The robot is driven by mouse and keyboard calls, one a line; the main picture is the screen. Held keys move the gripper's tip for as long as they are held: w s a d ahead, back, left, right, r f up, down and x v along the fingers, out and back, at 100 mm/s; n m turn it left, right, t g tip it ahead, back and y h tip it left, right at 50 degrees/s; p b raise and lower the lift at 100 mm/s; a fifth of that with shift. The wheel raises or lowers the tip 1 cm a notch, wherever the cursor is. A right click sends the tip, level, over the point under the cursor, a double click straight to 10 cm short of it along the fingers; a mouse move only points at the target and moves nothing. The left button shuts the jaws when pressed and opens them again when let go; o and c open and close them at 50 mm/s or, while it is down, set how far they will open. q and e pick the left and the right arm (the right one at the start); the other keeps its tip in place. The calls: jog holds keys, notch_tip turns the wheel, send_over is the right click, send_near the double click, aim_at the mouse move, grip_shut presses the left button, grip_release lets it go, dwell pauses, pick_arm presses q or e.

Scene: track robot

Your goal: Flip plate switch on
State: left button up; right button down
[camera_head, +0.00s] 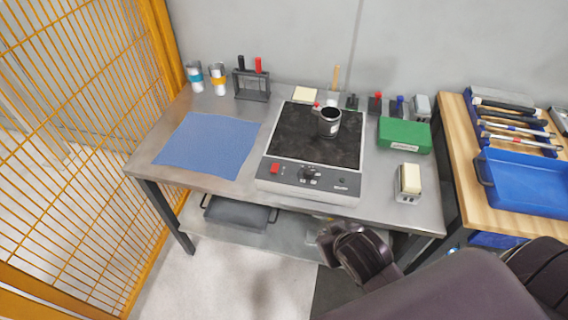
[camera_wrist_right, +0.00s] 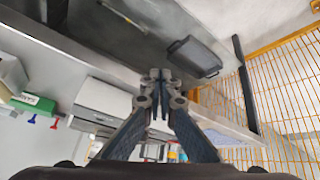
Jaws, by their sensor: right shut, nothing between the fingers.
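The hot plate (camera_head: 287,181) stands on the metal bench, with a black top and a pale front panel. A red switch (camera_head: 275,169) sits at the left of that panel, and a black knob (camera_head: 309,173) is near its middle. I cannot tell the switch's position. A dark mug (camera_head: 329,122) stands on the plate. My right gripper (camera_head: 341,241) is low in front of the bench's front edge, apart from the hot plate. In the right wrist view its fingers (camera_wrist_right: 160,80) are shut and empty, and the hot plate (camera_wrist_right: 105,99) appears upside down behind them. My left gripper is not in view.
A blue mat (camera_head: 211,146) lies left of the plate. A green box (camera_head: 405,135) and a cream-topped block (camera_head: 409,180) stand to its right. A dark tray (camera_head: 240,214) is on the lower shelf. An orange mesh fence (camera_head: 75,130) is at left, a wooden bench (camera_head: 462,165) at right.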

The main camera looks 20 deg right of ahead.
jog(key=w+d+r+t, duration=0.2)
jog(key=w+r+t, duration=0.9)
jog(key=w+r, duration=0.9)
jog(key=w+a+r+n+g+y, duration=0.2)
jog(key=a+r+n+y, duration=0.8)
jog(key=y, duration=0.4)
jog(key=s+d+f+g+h, duration=0.1)
jog(key=d+f+g+h, duration=0.1)
jog(key=d+f+g, duration=0.3)
jog(key=s+d+f+g+h, duration=0.2)
jog(key=d+f+g, duration=0.3)
jog(key=f, duration=0.3)
jog(key=shift+s+d+g+h, duration=0.25)
jog(key=shift+g+h, duration=0.15)
jog(key=shift+g, duration=0.4)
jog(key=shift+a, duration=0.1)
